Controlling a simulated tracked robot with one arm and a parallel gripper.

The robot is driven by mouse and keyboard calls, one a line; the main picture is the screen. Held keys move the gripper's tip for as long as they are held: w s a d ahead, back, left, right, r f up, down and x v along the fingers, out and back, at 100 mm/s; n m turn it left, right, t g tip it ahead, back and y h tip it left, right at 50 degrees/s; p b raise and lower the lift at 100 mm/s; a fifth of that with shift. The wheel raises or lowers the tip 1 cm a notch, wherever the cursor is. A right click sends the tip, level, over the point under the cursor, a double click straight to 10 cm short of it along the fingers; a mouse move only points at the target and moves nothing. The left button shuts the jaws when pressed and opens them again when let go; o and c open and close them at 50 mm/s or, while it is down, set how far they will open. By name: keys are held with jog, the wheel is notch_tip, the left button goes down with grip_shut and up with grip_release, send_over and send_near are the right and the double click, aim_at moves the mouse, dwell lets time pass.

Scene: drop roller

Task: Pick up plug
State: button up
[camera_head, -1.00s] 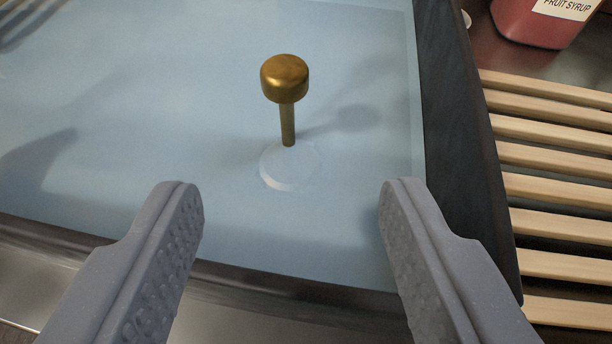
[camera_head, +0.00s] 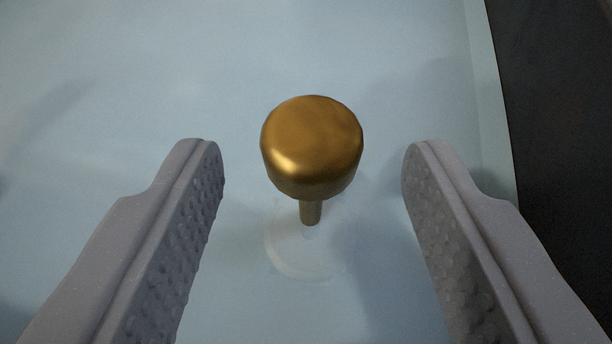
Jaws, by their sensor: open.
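The plug (camera_head: 311,150) has a round brass knob on a thin stem that goes down to a pale, translucent disc at the bottom. It stands upright in the light blue basin (camera_head: 130,60). My gripper (camera_head: 312,158) is open, with one grey textured finger on each side of the knob. There is a clear gap between the knob and each finger, and neither touches it. The knob hides the upper part of the stem.
The blue surface around the plug is otherwise clear.

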jog(key=shift+x, duration=1.5)
jog(key=shift+a, duration=0.1)
grip_shut()
jog(key=shift+r, duration=0.15)
notch_tip(320, 180, up, 10)
jog(key=shift+f+p, duration=0.1)
jog(key=shift+p, duration=0.55)
